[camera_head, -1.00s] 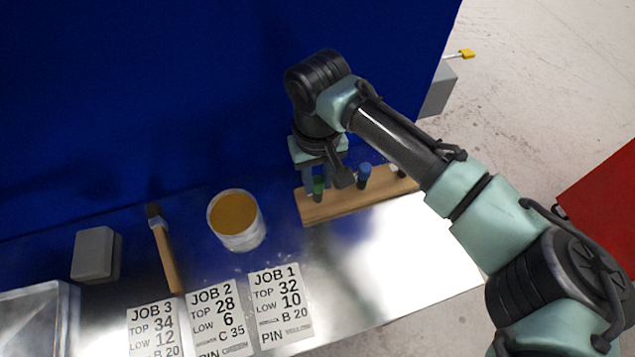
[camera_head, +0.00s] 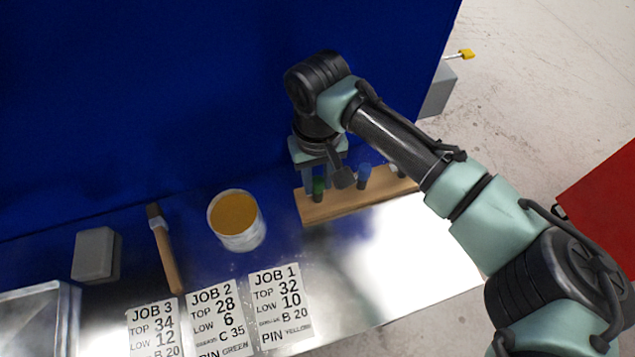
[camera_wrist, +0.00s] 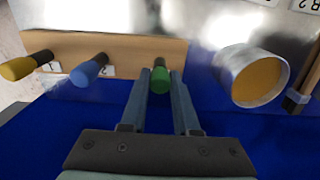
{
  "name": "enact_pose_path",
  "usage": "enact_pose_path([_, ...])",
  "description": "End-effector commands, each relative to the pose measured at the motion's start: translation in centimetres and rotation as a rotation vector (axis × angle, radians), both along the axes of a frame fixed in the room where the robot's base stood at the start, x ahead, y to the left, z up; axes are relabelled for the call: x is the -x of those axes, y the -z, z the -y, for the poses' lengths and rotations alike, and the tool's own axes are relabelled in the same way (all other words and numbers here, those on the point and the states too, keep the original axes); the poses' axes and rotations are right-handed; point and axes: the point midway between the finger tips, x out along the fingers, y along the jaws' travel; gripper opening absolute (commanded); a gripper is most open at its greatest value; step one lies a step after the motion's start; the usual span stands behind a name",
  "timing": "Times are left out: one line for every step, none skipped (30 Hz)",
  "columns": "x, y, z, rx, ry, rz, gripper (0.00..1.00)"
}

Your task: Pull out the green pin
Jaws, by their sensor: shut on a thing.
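The green pin (camera_wrist: 160,79) stands in the wooden block (camera_wrist: 120,50), between the two fingertips of my gripper (camera_wrist: 160,82) in the wrist view. My gripper is shut on the green pin. In the head view the green pin (camera_head: 318,186) shows at the left part of the block (camera_head: 350,203), under my gripper (camera_head: 317,184). Its lower end is at the block, and I cannot tell how deep it sits. A blue pin (camera_wrist: 88,70) and a yellow pin (camera_wrist: 25,65) stand in the same block, apart from the fingers.
A tin with orange contents (camera_head: 238,238) stands left of the block. A brush (camera_head: 163,250), a grey block (camera_head: 95,255) and job cards (camera_head: 280,305) lie further left and in front. A blue wall (camera_head: 150,90) rises close behind. The metal table right of the cards is clear.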

Motion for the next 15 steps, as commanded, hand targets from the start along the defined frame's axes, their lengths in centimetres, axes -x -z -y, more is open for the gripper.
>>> enact_pose_path([0.0, -0.4, 0.0, 0.000, 0.000, 0.001, 0.00])
enact_pose_path([0.0, -0.5, 0.0, 0.000, 0.000, 0.001, 0.00])
enact_pose_path([0.0, -0.7, 0.0, -0.001, 0.000, 0.001, 0.00])
enact_pose_path([0.0, -0.8, 0.0, -0.001, 0.000, 0.000, 0.00])
enact_pose_path([0.0, -0.9, 0.0, -0.001, 0.000, 0.000, 0.00])
enact_pose_path([0.0, -1.0, 0.0, -0.001, 0.000, 0.000, 0.00])
enact_pose_path([0.0, -1.2, 0.0, -0.001, 0.000, 0.000, 0.00])
enact_pose_path([0.0, -1.3, 0.0, -0.001, 0.000, 0.000, 0.00])
enact_pose_path([0.0, -1.4, 0.0, -0.001, 0.000, 0.000, 0.00])
enact_pose_path([0.0, -1.5, 0.0, -0.001, 0.000, 0.000, 0.00])
enact_pose_path([0.0, -1.6, 0.0, -0.001, 0.000, 0.000, 0.00])
enact_pose_path([0.0, -1.8, 0.0, -0.001, 0.000, 0.000, 0.00])
enact_pose_path([0.0, -1.9, 0.0, -0.001, 0.001, 0.001, 0.00])
enact_pose_path([0.0, -2.0, 0.0, -0.001, 0.001, 0.001, 0.00])
enact_pose_path([0.0, -2.1, 0.0, 0.000, 0.001, 0.001, 0.00])
